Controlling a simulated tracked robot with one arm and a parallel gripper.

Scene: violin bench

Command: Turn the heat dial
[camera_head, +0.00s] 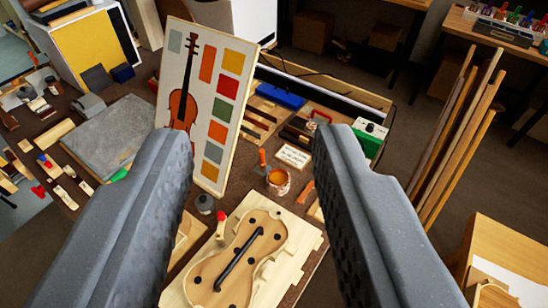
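My gripper (254,140) is open and empty. Its two dark grey fingers reach up from the bottom of the camera view, wide apart, above the workbench. A small green box with a pale top face (372,130) stands on the bench, just beyond the tip of the right finger. A small dark spot on that pale face may be the heat dial, but it is too small to tell. The right finger is near the box in the picture, and I see no contact. Part of the bench below the box is hidden behind this finger.
A violin body in a wooden mould (240,258) lies between the fingers. Beyond it are an orange-brown pot (278,181), a white label card (293,155) and an upright violin colour chart (228,75). Wooden strips (462,130) stand at right. A grey slab (108,135) lies at left.

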